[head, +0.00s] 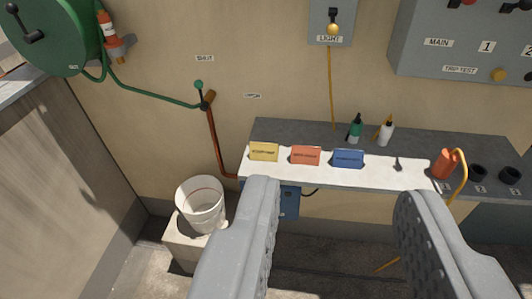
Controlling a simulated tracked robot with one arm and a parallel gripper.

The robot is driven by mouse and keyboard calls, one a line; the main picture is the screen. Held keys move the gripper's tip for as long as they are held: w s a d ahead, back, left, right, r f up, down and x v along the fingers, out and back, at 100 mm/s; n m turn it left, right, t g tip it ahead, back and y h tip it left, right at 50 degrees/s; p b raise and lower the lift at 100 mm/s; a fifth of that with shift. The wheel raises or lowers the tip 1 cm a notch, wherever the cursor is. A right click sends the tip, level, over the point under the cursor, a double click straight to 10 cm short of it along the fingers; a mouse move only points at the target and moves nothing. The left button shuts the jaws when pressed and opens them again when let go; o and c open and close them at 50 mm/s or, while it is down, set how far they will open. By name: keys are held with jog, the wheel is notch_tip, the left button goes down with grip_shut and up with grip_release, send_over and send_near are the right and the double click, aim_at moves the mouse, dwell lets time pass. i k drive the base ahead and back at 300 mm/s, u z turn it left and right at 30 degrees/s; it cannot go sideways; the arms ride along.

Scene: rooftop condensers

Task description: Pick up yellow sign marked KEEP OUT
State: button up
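A yellow sign (264,152) with small dark lettering stands at the left end of the shelf (390,176); the lettering is too small to read surely. An orange-red sign (305,155) and a blue sign (348,158) stand in a row to its right. My gripper (335,210) is open and empty in the foreground. Its two grey fingers are wide apart, in front of and below the shelf in the picture. The yellow sign shows above the left finger, apart from it.
Small bottles (355,128) stand at the back of the shelf, with an orange container (444,163) and dark cups (510,175) at right. A white bucket (200,204) stands on a block at lower left. A brown pipe (215,140) and green hose (150,95) run along the wall.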

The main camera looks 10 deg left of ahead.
aim_at(258, 151)
jog(key=k, duration=1.3)
jog(key=u, duration=0.45)
jog(key=i, duration=2.25)
jog(key=z, duration=0.85)
jog(key=k, duration=0.75)
jog(key=z, duration=0.2)
jog(key=i, duration=0.6)
